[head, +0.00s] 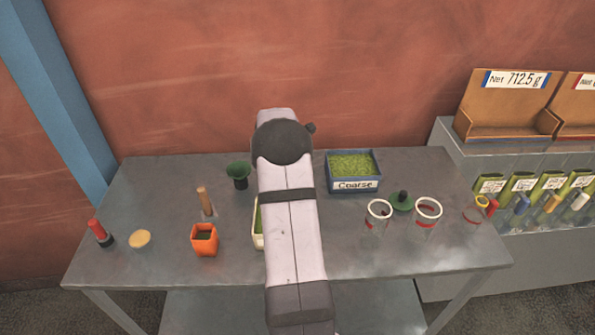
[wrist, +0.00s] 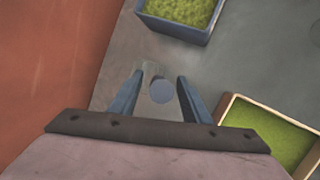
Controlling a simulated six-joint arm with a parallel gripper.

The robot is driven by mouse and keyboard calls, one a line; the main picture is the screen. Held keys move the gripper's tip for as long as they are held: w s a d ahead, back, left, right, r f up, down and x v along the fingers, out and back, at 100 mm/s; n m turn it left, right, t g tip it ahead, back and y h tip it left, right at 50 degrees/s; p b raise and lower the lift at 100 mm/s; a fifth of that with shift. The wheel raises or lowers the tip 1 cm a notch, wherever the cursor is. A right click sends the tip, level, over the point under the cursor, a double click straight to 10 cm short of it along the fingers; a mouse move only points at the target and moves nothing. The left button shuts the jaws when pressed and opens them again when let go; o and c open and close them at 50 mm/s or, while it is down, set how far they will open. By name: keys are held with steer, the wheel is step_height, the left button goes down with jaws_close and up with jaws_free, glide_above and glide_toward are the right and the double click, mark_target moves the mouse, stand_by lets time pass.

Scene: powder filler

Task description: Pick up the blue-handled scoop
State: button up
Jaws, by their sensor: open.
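In the wrist view my gripper (wrist: 160,76) is open, with its two blue-grey fingers apart. The round blue-grey end of what looks like the blue scoop handle (wrist: 161,92) shows between the fingers, seen end-on. A paler grey part (wrist: 149,68) shows just beyond it near the left finger; I cannot tell whether it belongs to the scoop. Whether either finger touches the handle is not clear. In the head view my arm hides the gripper and this spot on the table.
The blue "Coarse" tray (head: 355,185) stands right of my arm. A cream-rimmed tray (wrist: 232,104) of green powder is near the gripper.

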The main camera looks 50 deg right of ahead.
steer(key=shift+w+d+f, duration=0.1)
steer(key=shift+d+f, duration=0.1)
steer(key=shift+f, duration=0.15)
jaws_close()
steer(key=shift+r, duration=0.15)
